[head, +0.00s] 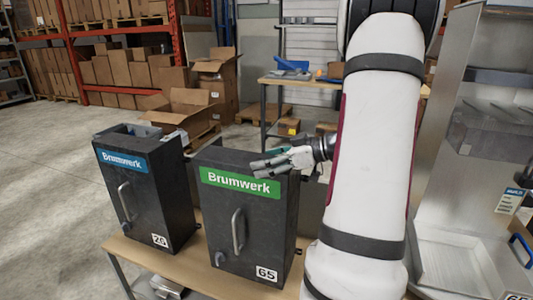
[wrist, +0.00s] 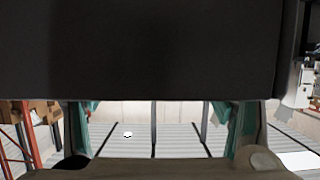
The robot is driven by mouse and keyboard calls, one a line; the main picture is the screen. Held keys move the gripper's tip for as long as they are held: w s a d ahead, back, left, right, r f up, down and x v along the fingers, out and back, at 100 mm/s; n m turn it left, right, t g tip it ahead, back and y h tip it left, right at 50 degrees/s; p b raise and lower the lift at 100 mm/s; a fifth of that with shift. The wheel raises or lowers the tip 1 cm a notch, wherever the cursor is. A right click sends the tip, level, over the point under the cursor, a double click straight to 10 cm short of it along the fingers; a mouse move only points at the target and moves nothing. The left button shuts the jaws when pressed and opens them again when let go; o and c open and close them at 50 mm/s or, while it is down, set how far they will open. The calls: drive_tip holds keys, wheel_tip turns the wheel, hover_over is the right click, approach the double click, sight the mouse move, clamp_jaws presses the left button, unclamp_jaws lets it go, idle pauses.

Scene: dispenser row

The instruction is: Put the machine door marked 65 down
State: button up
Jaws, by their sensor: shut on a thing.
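The machine door marked 65 (head: 230,215) is a thick dark box-like panel with a green Brumwerk label, a grey handle and a knob. It stands upright at the front of the wooden table (head: 205,278); whether its bottom edge touches the tabletop I cannot tell. My gripper (head: 264,163) is at its top right corner, shut on it, with the fingers lying across the top edge. In the wrist view the dark door (wrist: 150,50) fills the upper half, and the teal fingers of my gripper (wrist: 160,125) show at left and right below it.
Shelves and cartons (head: 190,100) are behind. The floor at left is clear.

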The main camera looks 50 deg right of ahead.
drive_tip(key=shift+f, duration=0.8)
drive_tip(key=o, duration=1.9)
drive_tip(key=shift+o, duration=0.2)
